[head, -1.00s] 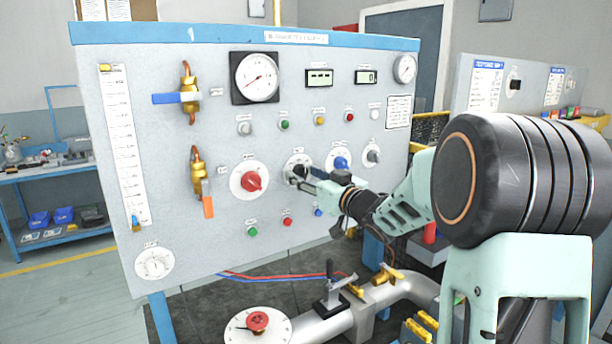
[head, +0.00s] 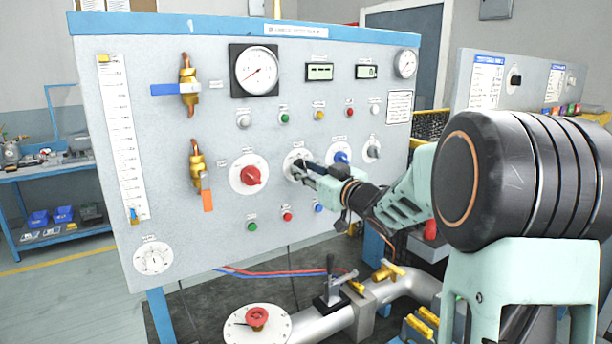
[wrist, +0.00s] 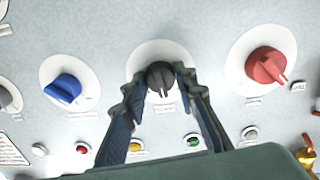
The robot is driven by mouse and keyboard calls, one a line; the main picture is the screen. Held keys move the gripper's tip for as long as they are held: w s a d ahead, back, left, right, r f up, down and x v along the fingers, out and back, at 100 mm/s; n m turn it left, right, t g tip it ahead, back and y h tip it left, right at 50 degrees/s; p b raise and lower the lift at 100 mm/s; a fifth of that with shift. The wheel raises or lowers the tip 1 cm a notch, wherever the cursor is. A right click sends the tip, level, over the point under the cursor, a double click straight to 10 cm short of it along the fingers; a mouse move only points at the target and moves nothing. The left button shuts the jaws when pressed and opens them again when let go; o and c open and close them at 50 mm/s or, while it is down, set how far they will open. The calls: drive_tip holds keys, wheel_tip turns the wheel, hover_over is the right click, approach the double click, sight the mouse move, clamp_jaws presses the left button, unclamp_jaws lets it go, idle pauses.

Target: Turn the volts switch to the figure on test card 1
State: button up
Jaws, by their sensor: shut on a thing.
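My gripper (wrist: 168,102) is shut on a black knob (wrist: 160,76), with one finger on each side of it. The knob sits on a round white dial (wrist: 180,52) on the grey panel, between a blue knob (wrist: 64,90) and a red knob (wrist: 266,66). In the head view my gripper (head: 304,170) partly covers this dial (head: 290,156). The labels and dial figures are too small to read, so I cannot confirm which switch is volts. A printed white card (head: 398,107) is on the panel's right side; its text is unreadable.
The red knob (head: 251,175) and blue knob (head: 341,158) are close on either side. Buttons, such as a green one (head: 252,227), lie below. A valve with an orange handle (head: 207,200) is to the left. Pipework (head: 318,325) runs below the panel.

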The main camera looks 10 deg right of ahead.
drive_tip(key=shift+f+n+b, duration=0.1)
drive_tip(key=shift+n+b, duration=2.95)
drive_tip(key=shift+n, duration=0.55)
drive_tip(key=o, duration=1.2)
drive_tip(key=shift+c, duration=0.2)
drive_tip(key=v, duration=1.2)
drive_tip(key=shift+d, duration=0.1)
